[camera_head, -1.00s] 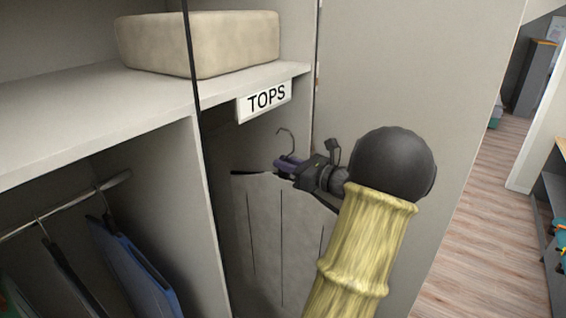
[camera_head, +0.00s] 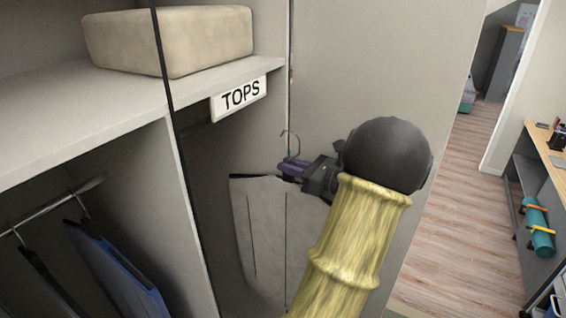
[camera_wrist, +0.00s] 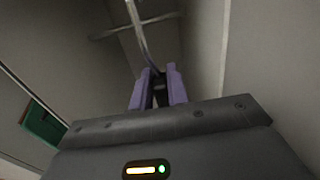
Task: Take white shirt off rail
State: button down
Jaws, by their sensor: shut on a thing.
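My gripper (camera_head: 290,168) is shut on a hanger whose thin wire hook (camera_head: 290,140) sticks up above the jaws. The pale grey-white shirt (camera_head: 262,222) hangs below, with thin dark vertical fold lines; my arm covers its right part. In the wrist view the purple fingers (camera_wrist: 158,88) are closed around the hanger stem (camera_wrist: 142,40).
The TOPS label (camera_head: 239,98) is on the shelf edge, above left of the hook. A beige box (camera_head: 170,40) sits on the shelf. Dark and blue garments (camera_head: 118,270) hang in the left compartment behind a divider. The floor (camera_head: 440,190) at right is open beside a desk (camera_head: 545,140).

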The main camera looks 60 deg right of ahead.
jog(key=shift+s+d+p, duration=0.15)
jog(key=shift+s+p, duration=0.3)
jog(key=shift+s, duration=1.4)
jog(key=shift+s+d+p, duration=0.15)
jog(key=shift+s+p, duration=0.25)
jog(key=shift+s, duration=1.45)
jog(key=shift+s+d+p, duration=0.15)
jog(key=shift+s+p, duration=0.3)
jog(key=shift+s, duration=1.4)
jog(key=shift+w, duration=0.1)
